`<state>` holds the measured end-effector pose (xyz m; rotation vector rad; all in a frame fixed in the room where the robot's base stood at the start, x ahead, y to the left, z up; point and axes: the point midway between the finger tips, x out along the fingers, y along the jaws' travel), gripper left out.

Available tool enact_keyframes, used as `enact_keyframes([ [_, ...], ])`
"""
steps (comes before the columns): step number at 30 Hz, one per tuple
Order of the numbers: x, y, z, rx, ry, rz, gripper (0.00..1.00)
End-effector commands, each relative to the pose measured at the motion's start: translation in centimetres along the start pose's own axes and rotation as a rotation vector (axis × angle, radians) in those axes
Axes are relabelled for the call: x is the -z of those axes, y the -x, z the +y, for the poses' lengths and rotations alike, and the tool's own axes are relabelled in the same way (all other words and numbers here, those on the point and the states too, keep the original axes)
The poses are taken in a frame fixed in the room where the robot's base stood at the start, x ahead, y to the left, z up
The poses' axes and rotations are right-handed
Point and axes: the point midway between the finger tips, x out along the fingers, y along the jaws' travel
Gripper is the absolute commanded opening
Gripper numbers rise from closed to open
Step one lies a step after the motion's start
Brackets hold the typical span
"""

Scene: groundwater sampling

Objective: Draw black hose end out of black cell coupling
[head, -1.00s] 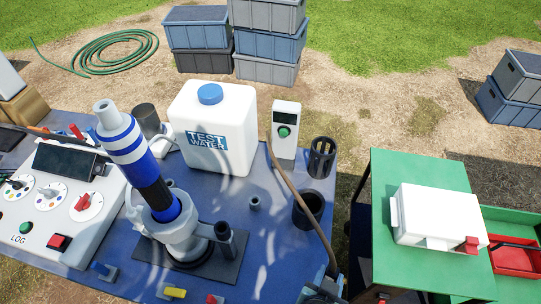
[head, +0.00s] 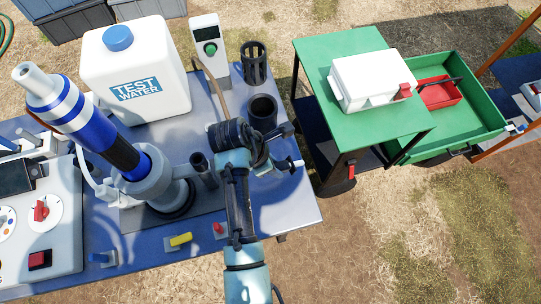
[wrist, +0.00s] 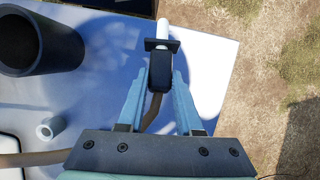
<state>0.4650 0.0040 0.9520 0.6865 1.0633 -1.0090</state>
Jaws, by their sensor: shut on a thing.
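My gripper (wrist: 160,78) is shut on a black hose end (wrist: 160,66) with a flange and a pale tip pointing away from me. In the head view my gripper (head: 286,165) is at the table's right edge. A brown hose (wrist: 151,112) runs from the held end. No coupling shows around the pale tip. The flow cell, a grey base (head: 158,180) with a tilted blue-and-white column (head: 85,120), stands left of my gripper. A dark upright stub (head: 203,166) stands at its right side, apart from my gripper; I cannot tell whether it is the black cell coupling.
A dark open cup (head: 263,112) and a slotted black holder (head: 253,62) stand behind my gripper. A white meter (head: 209,50) and a water container (head: 137,75) are farther left. A green cart (head: 318,55) stands right, across a gap.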

Motion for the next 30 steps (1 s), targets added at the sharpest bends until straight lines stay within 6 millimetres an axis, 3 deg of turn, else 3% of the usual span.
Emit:
enact_keyframes([
  [3, 0.3, -0.5, 0.5, -0.131, 0.277, -0.18, 0.0],
  [9, 0.2, -0.5, 1.7, -0.298, 0.502, -0.338, 0.0],
  [20, 0.4, -0.9, 2.4, -0.375, 0.579, -0.393, 0.0],
  [30, 1.4, -3.6, 2.4, -0.373, 0.576, -0.39, 0.0],
])
